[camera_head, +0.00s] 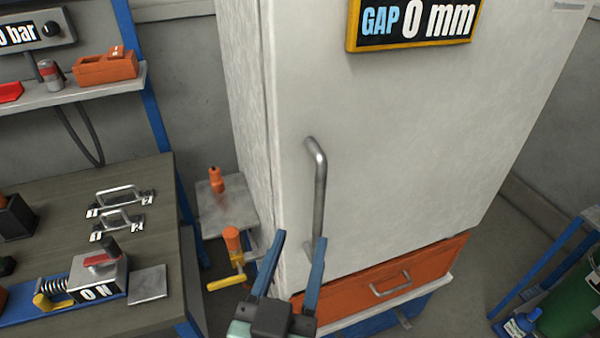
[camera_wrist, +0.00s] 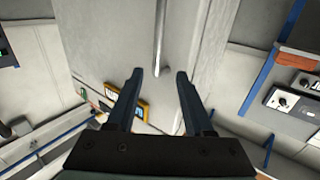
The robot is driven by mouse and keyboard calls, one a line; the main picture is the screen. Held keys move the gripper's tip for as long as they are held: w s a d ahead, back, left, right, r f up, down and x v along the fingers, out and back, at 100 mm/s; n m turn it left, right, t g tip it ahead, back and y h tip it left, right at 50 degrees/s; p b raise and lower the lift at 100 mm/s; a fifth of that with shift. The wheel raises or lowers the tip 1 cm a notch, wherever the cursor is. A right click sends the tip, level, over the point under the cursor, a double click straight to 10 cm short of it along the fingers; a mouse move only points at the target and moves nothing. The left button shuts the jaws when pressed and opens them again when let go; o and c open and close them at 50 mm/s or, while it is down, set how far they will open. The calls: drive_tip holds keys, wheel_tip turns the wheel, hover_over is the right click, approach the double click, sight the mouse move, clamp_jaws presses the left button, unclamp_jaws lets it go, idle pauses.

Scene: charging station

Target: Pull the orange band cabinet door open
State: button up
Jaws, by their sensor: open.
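The cabinet is tall and pale grey, with a door (camera_head: 400,150) that looks shut and an orange band (camera_head: 385,278) below it. A vertical metal bar handle (camera_head: 320,185) is on the door's left side. The handle also shows in the wrist view (camera_wrist: 160,40). A yellow-framed sign (camera_head: 412,22) on the door reads "GAP 0 mm". My gripper (camera_head: 300,239) is open and empty near the handle's lower end. In the wrist view its fingertips (camera_wrist: 160,74) lie either side of the handle's line; how far it is in depth I cannot tell.
A workbench (camera_head: 150,190) with handles and a clamp block (camera_head: 98,275) stands at left. A small stand with orange-handled tools (camera_head: 232,240) is beside the cabinet. A green cylinder (camera_head: 572,305) and blue frame are at lower right. Floor shows right of the cabinet.

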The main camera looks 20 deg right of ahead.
sight(319, 190)
drive_tip(key=p+x, duration=0.4)
drive_tip(key=x, duration=0.7)
drive_tip(key=shift+w+d+r, duration=0.1)
drive_tip(key=shift+d, duration=0.2)
drive_tip(key=shift+w+d, duration=0.3)
drive_tip(key=shift+w, duration=0.2)
clamp_jaws()
idle(0.5)
